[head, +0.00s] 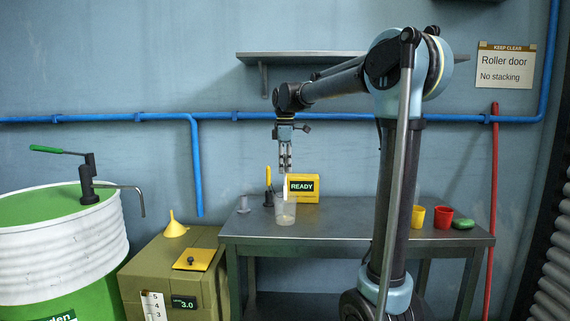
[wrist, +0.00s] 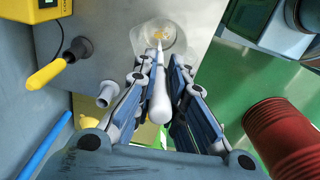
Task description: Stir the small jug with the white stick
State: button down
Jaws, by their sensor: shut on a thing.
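The small jug (head: 285,214) is clear and stands upright near the front left of the metal cart top. In the wrist view the jug (wrist: 142,38) shows small yellow bits inside. My gripper (head: 285,168) points down above the jug. In the wrist view my gripper (wrist: 165,62) is shut on the white stick (wrist: 160,103). The white stick (head: 285,188) hangs roughly upright below the fingers, its lower end at the jug's mouth. How deep the tip sits inside is hard to tell.
A yellow READY box (head: 305,195) stands close behind the jug. A yellow-handled tool (head: 268,177) and a grey piece (head: 243,205) stand to its left. A yellow cup (head: 418,217), a red cup (head: 443,217) and a green item (head: 463,224) sit far right. The cart's middle is clear.

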aim_at(286, 185)
jog(key=shift+f, duration=4.1)
